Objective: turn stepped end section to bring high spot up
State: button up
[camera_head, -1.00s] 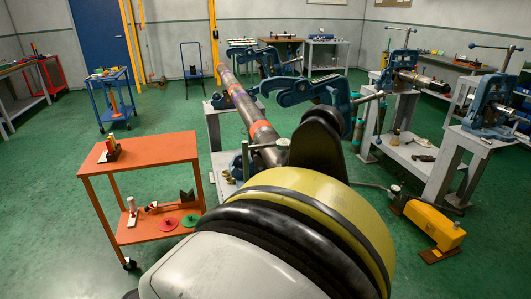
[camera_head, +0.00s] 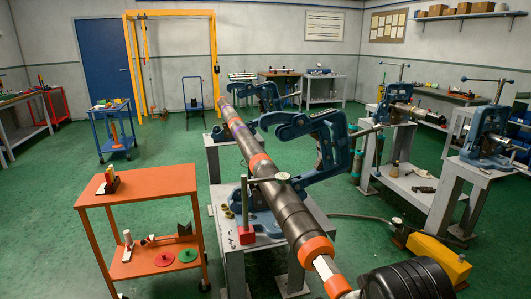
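A long dark pipe (camera_head: 290,212) runs from the back toward me, with orange bands and a purple stretch along it. Its near end steps down past an orange band (camera_head: 316,250) to a bright silver part (camera_head: 327,268), then another orange band (camera_head: 338,287) cut by the bottom edge. A blue vise (camera_head: 325,145) stands around the pipe on a grey stand; whether it is clamped I cannot tell. A dial gauge (camera_head: 283,177) on a red-based post (camera_head: 246,236) sits beside the pipe. A black ribbed part of my arm shows at bottom right; my gripper is out of view.
An orange cart (camera_head: 140,190) with tools stands at left. A yellow pump unit (camera_head: 440,258) with a hose lies on the floor at right. More vises (camera_head: 490,135) on stands are at right. Green floor is open behind the cart.

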aim_at(308, 240)
jog(key=k+z, duration=0.1)
jog(key=z, duration=0.25)
jog(key=k+j+z, duration=0.1)
jog(key=z, duration=0.3)
jog(key=k+z, duration=0.15)
jog(key=z, duration=0.2)
